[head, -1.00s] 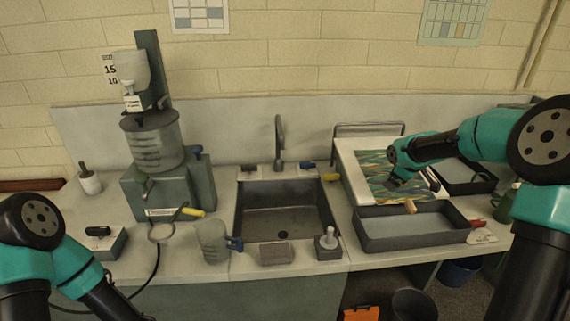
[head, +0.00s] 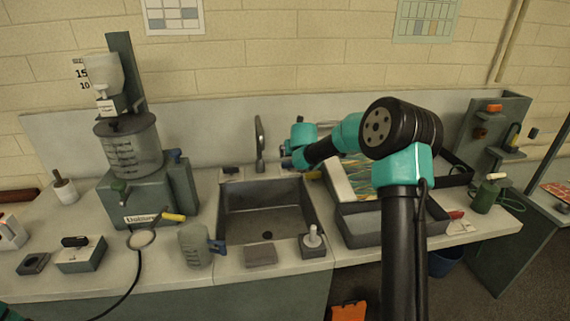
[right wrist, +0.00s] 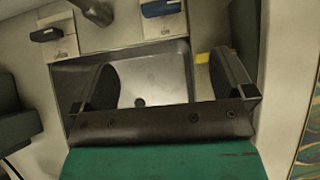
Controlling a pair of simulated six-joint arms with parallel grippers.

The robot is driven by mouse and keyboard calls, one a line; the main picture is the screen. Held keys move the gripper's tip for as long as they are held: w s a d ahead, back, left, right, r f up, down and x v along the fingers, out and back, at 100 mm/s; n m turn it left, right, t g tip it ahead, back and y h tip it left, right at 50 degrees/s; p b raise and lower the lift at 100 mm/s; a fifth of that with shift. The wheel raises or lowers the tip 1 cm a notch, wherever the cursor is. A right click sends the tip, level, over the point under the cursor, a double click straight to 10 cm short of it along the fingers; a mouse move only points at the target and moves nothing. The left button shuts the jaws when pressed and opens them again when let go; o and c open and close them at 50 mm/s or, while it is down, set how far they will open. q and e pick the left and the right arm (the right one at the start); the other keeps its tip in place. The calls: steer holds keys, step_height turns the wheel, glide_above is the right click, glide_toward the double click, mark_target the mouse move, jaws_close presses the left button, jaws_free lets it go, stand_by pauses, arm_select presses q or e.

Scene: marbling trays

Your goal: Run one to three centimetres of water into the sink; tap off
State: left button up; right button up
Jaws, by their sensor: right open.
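The grey sink (head: 240,222) is set in the counter; its floor shows a dark drain hole (head: 267,235), and I see no water in it. The tap (head: 260,145) rises behind it, with no stream visible from the spout. A black lever (head: 231,170) stands left of the tap. In the right wrist view, the black lever (right wrist: 46,34) and a blue lever (right wrist: 161,8) sit on pale blocks behind the sink. My right gripper (right wrist: 163,65) is open and empty above the sink's back right area, apart from both levers. My left gripper is out of view.
A jug (head: 195,247), a sponge-like block (head: 261,254) and a stopper-like item (head: 312,243) stand along the sink's front edge. A large machine (head: 150,193) stands left. A grey tray (head: 362,224) lies right, partly behind my arm. A yellow item (right wrist: 202,57) lies beside the sink.

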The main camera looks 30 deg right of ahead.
mark_target(290, 162)
stand_by(0.3)
steer(key=x, duration=1.7)
steer(key=shift+w+d+f, duration=0.1)
steer(key=shift+w+d, duration=0.05)
steer(key=shift+w, duration=0.05)
steer(key=shift+c, duration=0.4)
steer(key=c, duration=0.8)
